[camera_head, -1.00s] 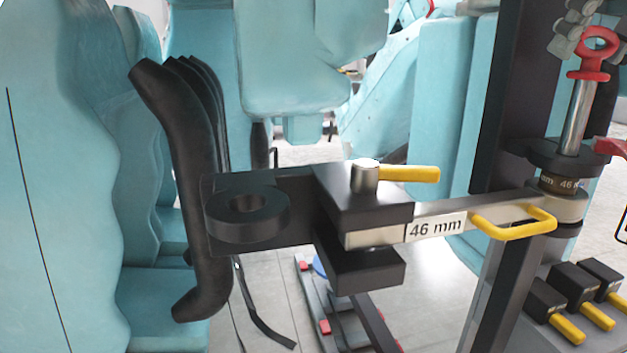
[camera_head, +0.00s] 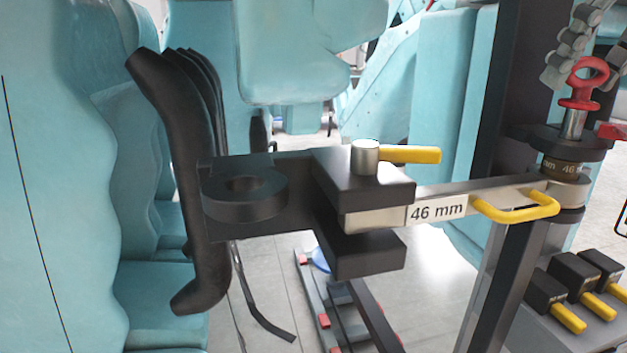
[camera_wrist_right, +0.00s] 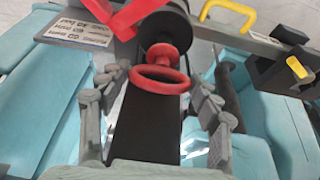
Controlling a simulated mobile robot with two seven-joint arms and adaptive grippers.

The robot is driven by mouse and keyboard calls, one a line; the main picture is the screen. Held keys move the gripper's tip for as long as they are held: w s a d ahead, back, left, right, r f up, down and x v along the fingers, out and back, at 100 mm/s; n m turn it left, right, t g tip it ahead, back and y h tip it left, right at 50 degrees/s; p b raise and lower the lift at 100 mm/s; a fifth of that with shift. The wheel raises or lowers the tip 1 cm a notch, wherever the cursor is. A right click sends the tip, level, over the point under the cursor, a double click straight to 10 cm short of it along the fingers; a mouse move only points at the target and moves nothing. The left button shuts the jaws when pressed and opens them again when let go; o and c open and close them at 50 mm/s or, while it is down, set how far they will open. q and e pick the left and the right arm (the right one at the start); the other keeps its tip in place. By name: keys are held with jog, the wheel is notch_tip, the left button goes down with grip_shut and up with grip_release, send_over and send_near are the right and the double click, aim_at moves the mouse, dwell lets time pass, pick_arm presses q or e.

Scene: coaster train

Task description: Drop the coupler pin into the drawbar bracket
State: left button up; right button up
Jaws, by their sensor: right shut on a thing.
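The coupler pin is a steel shaft with a red ring handle (camera_head: 586,82). It stands upright at the upper right, its lower part hidden in the black top plate of the drawbar bracket (camera_head: 535,134). A brass collar (camera_head: 562,168) and the eye of the silver drawbar (camera_head: 440,208), labelled 46 mm, line up below that plate. My right gripper (camera_head: 590,62) is shut on the pin, with its grey fingers on either side of the ring. In the wrist view, the ring (camera_wrist_right: 160,79) shows between the fingers of the right gripper (camera_wrist_right: 165,105). My left gripper is not in view.
A black clevis block (camera_head: 365,185) with a yellow-handled pin (camera_head: 410,155) holds the drawbar's left end. A dark post (camera_head: 505,110) stands beside the bracket. Several black blocks with yellow handles (camera_head: 568,318) sit at lower right. Teal seats (camera_head: 50,180) fill the left.

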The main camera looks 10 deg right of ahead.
jog(key=shift+f+b, duration=0.35)
jog(key=shift+f, duration=1.2)
jog(key=o, duration=1.6)
jog(key=v, duration=1.2)
